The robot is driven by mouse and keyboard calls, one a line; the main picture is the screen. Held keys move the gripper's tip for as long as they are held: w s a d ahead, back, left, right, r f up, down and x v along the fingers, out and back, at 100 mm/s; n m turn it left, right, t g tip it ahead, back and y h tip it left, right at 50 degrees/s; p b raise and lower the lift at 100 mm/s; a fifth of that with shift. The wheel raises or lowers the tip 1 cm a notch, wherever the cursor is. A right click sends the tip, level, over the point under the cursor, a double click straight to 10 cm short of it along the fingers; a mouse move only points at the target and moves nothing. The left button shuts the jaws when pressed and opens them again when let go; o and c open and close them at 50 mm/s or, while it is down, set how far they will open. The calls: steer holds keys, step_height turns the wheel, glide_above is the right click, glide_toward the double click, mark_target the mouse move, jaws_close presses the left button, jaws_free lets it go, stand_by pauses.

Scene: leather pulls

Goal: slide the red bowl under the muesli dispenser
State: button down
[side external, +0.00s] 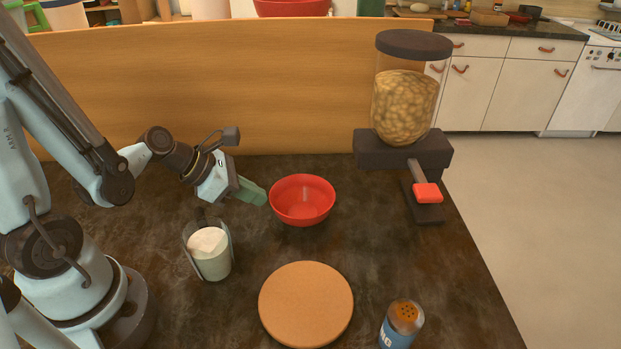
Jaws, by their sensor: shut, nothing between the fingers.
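The red bowl (302,204) stands upright and looks empty on the dark countertop, left of the muesli dispenser (404,95). The dispenser has a dark lid, a clear hopper full of muesli, a dark body, a red lever paddle (427,193) and a dark base plate (429,213). A gap of bare counter lies between the bowl and that base. My gripper (262,198) is shut and empty, its green fingers at the left side of the bowl. I cannot tell whether the fingertips touch the rim.
A glass jug (210,250) of white contents stands below my gripper. A round cork-coloured board (306,304) lies in front of the bowl, with a blue-labelled shaker (402,324) to its right. A wooden panel (210,90) rises behind. The counter's right edge runs past the dispenser.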

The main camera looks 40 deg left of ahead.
mark_target(325, 188)
steer(key=shift+w, duration=0.1)
steer(key=w+d, duration=0.2)
steer(key=w, duration=0.1)
steer(key=w+d, duration=0.2)
steer(key=w, duration=0.2)
steer(key=w+d, duration=0.2)
steer(key=w, duration=0.1)
steer(key=shift+w+d, duration=0.1)
steer(key=shift+w, duration=0.1)
steer(key=shift+s+r, duration=0.1)
